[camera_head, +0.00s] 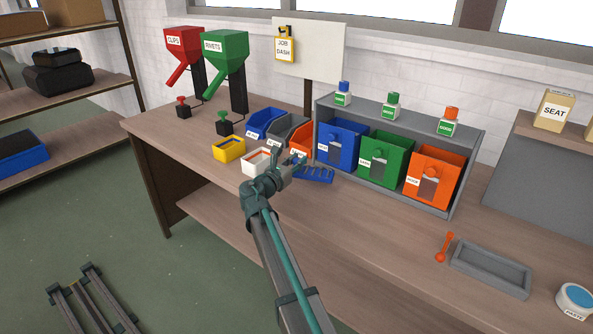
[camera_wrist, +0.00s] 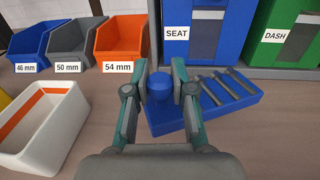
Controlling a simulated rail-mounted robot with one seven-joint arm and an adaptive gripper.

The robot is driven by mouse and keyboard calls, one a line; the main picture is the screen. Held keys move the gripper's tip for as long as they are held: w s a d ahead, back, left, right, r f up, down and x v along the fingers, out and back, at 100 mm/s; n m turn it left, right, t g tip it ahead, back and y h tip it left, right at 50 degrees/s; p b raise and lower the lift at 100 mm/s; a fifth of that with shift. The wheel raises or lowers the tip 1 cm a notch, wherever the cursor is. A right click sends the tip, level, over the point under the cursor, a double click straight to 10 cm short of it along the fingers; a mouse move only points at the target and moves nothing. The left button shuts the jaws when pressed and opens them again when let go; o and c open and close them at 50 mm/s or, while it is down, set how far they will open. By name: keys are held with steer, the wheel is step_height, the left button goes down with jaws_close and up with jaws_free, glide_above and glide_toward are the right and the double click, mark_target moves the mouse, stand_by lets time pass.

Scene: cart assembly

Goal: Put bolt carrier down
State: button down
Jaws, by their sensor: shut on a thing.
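The bolt carrier (camera_wrist: 238,106) is a blue block with a round knob at its left end and several grey bolts lying across it in slots. My gripper (camera_wrist: 159,84) is shut on the knob in the wrist view. In the camera_head view the carrier (camera_head: 318,176) is at the worktable, in front of the blue SEAT bin, and my gripper (camera_head: 290,162) reaches it from the left. The carrier looks level and at or very near the tabletop; I cannot tell whether its underside touches. My fingers hide part of its left end.
A white box with an orange stripe (camera_wrist: 45,120) stands left of the gripper. The 46 mm, 50 mm and 54 mm bins (camera_wrist: 120,42) are behind it. The grey rack (camera_head: 390,197) with SEAT and DASH bins is close behind the carrier. The tabletop (camera_head: 380,215) in front is clear.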

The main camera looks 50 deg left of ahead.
steer(key=shift+w+a+f, duration=0.15)
steer(key=shift+a+f, duration=0.15)
steer(key=shift+f, duration=1.6)
steer(key=c, duration=1)
jaws_free()
steer(key=shift+f, duration=0.1)
steer(key=shift+o, duration=0.3)
steer(key=b+v, duration=0.1)
steer(key=v, duration=1)
steer(key=shift+o, duration=0.4)
steer(key=shift+s+d, duration=0.15)
steer(key=shift+s, duration=0.35)
